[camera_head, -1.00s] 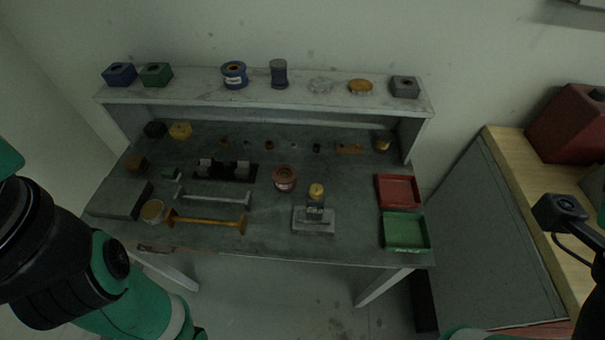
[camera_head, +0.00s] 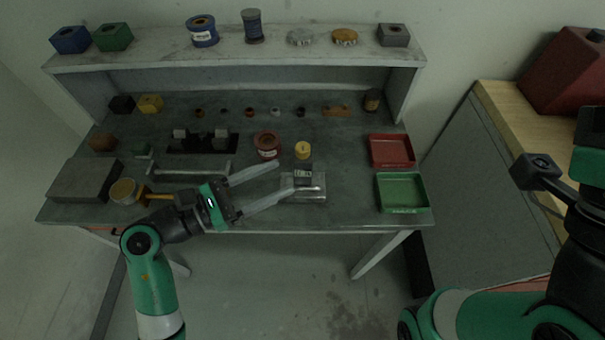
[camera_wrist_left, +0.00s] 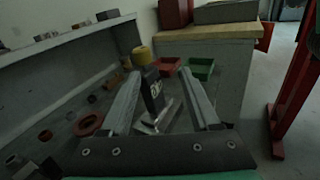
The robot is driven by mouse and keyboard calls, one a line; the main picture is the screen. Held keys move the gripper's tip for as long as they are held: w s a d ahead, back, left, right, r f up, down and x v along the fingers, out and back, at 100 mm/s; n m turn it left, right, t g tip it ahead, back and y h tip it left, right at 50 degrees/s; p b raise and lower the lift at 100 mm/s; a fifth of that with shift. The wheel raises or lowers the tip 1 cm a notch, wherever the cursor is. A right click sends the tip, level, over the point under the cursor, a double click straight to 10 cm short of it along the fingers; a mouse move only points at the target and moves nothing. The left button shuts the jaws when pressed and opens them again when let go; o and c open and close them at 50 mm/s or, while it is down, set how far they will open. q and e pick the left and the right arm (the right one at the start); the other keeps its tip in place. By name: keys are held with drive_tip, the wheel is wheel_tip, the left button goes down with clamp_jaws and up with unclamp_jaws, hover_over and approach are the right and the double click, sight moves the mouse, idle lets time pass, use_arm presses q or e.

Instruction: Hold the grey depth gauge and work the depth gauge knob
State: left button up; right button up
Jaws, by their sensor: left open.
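The grey depth gauge (camera_head: 304,184) stands on the front middle of the bench, with a dark labelled body on a metal base. Its yellow knob (camera_head: 303,150) sits on top. In the left wrist view the gauge (camera_wrist_left: 152,95) and the yellow knob (camera_wrist_left: 142,56) show between the fingers. My left gripper (camera_head: 286,177) is open, its two long fingers pointing right at the gauge's left side. The fingertips are close to the gauge body; I cannot tell whether they touch it.
A red tray (camera_head: 391,151) and a green tray (camera_head: 403,192) lie right of the gauge. A raised shelf (camera_head: 270,58) with several items runs along the back.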

use_arm(q)
drive_tip(key=n+y+b, duration=0.1)
drive_tip(key=n+b, duration=0.1)
approach(295, 182)
drive_tip(key=shift+d+f+t, duration=0.25)
drive_tip(key=shift+d+t, duration=0.05)
drive_tip(key=shift+d, duration=0.35)
drive_tip(key=shift+a+f, duration=0.1)
drive_tip(key=shift+a, duration=0.1)
drive_tip(key=shift+w, duration=0.1)
drive_tip(key=b+x, duration=0.3)
drive_tip(key=x, duration=0.5)
drive_tip(key=shift+w+d, duration=0.1)
drive_tip(key=shift+d, duration=0.1)
drive_tip(key=shift+b+x, duration=0.4)
drive_tip(key=shift+x, duration=0.4)
